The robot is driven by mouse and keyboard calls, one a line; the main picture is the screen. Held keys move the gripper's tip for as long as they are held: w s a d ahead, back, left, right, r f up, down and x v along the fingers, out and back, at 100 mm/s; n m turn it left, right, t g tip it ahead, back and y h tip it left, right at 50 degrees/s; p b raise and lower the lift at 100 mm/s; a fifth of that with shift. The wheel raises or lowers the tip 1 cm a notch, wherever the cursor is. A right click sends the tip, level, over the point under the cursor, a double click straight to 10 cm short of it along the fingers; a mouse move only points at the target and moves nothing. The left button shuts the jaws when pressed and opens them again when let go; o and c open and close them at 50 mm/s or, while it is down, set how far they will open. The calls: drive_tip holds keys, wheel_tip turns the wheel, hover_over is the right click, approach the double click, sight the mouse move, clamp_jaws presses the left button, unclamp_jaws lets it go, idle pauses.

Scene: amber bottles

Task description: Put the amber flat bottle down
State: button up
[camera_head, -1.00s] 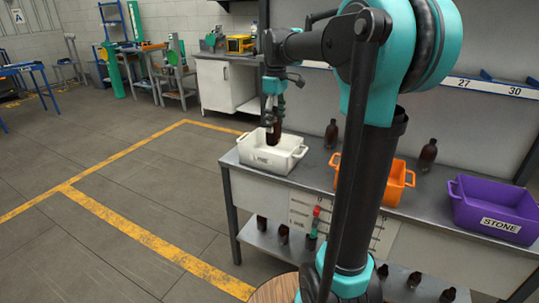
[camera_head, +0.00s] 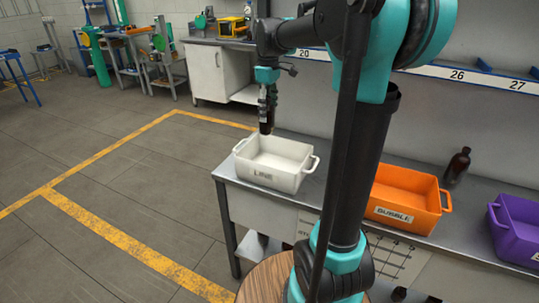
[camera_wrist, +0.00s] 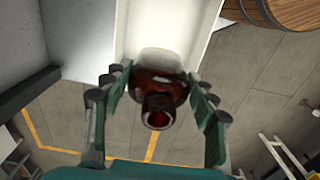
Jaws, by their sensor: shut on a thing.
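My gripper (camera_head: 267,105) is shut on the amber flat bottle (camera_wrist: 160,98), its fingers on either side of it in the wrist view. The bottle's open neck points toward the wrist camera. In the head view the bottle shows only as a dark shape (camera_head: 266,128) under the fingers, over the back part of the white bin (camera_head: 262,174). I cannot tell whether it touches the bin. The bin also shows pale behind the bottle in the wrist view (camera_wrist: 200,30).
An orange bin (camera_head: 400,200) labelled BUBBLE and a purple bin (camera_head: 518,230) stand further right on the grey bench (camera_head: 345,180). Another dark bottle (camera_head: 457,168) stands behind the orange bin. A round wooden top (camera_head: 268,280) is in front of the bench.

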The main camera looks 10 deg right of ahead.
sight(268, 121)
wheel_tip(268, 121, down, 16)
drive_tip(key=shift+f, duration=0.15)
idle(0.3)
drive_tip(key=shift+f, duration=0.1)
drive_tip(key=o, duration=1.2)
wheel_tip(268, 121, up, 12)
drive_tip(key=shift+r, duration=0.15)
